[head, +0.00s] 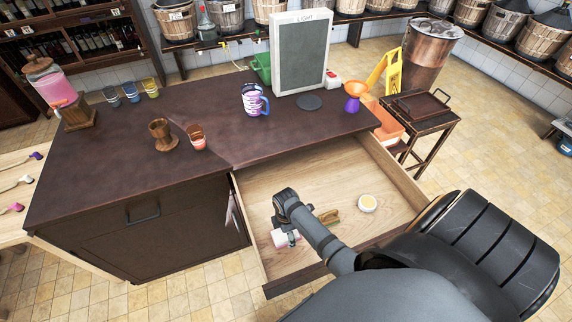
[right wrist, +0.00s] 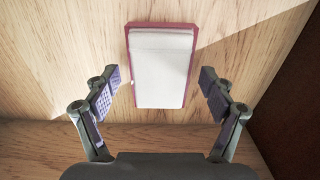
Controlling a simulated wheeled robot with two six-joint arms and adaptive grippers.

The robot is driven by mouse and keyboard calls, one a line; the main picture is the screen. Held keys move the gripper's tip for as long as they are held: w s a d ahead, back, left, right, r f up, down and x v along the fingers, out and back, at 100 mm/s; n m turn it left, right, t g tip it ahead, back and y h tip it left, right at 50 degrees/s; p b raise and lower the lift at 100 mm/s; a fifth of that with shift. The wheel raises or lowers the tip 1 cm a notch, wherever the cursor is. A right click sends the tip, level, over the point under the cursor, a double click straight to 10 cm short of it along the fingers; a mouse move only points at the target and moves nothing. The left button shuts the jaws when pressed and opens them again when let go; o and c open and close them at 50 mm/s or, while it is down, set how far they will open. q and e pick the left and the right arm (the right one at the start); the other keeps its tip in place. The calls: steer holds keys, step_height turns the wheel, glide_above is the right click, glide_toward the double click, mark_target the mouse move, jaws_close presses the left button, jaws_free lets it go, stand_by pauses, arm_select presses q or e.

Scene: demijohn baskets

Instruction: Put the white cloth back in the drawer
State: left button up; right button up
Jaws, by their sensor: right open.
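The drawer (head: 335,165) of the dark counter is pulled open. My right gripper (head: 286,227) is inside it, pointing down over its front left part. In the right wrist view its two fingers are open, one on each side of a flat white thing with a pinkish-red border (right wrist: 162,68). The fingers do not touch it, and it lies on the wooden drawer floor. It also shows beside the gripper in the head view (head: 279,239), partly hidden. I cannot tell whether it is the white cloth. No other clear white cloth shows. My left gripper is out of view.
A round pale-topped thing (head: 367,204) and a brown wooden thing (head: 329,217) also lie in the drawer. On the counter (head: 100,165) stand a patterned mug (head: 254,100), wooden cup (head: 161,135), orange-and-brown cup (head: 197,138) and grey sign (head: 302,55).

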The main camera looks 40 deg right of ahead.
step_height(320, 180, up, 12)
steer(key=shift+r, duration=0.15)
stand_by(0.3)
stand_by(0.4)
